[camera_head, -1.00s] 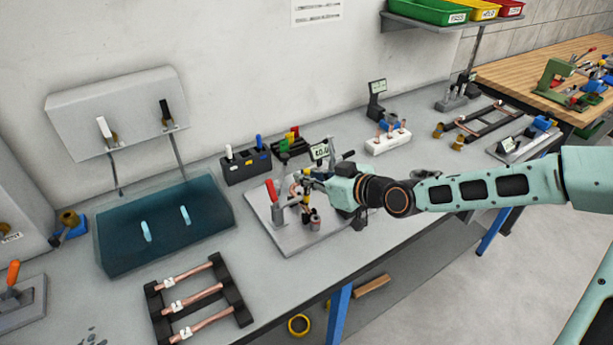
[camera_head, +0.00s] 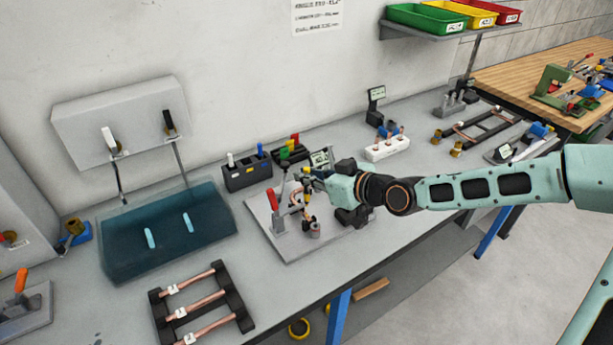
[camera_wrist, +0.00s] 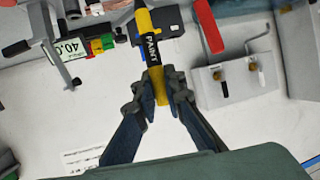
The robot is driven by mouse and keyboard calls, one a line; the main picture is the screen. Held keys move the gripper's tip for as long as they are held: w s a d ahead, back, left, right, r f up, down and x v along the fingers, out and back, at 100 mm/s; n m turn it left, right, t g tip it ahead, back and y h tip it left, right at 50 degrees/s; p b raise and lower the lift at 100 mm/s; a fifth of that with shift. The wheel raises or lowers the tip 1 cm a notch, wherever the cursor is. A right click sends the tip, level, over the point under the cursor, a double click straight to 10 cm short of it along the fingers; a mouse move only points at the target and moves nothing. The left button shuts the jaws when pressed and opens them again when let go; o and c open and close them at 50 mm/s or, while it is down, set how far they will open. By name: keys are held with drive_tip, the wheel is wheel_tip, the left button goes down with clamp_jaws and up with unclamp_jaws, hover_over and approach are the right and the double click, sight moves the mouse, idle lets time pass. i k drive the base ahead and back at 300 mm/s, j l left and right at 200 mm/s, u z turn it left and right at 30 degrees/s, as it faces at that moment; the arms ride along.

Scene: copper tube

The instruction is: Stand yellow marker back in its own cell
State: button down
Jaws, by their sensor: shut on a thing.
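The yellow marker is in my gripper (camera_wrist: 160,80), whose fingers are shut around one end of its yellow body. In the head view my gripper (camera_head: 308,176) is above the clamp plate, and the marker is too small there to make out well. The dark marker holder (camera_head: 246,174) stands left of my gripper, with a white and a blue marker upright in it. The marker is apart from the holder.
The clamp plate (camera_head: 318,240) with a red-handled clamp (camera_head: 272,199) lies below and beside my gripper. A small display (camera_head: 320,158) and a dark rack with coloured pieces (camera_head: 290,150) stand behind. A blue-green bath (camera_head: 165,235) is at left.

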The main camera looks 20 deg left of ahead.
sight(250, 180)
drive_tip(key=i+j+u, duration=0.15)
drive_tip(key=j+u, duration=0.15)
drive_tip(key=u, duration=0.15)
drive_tip(key=i+j+u, duration=0.2)
drive_tip(key=u, duration=0.25)
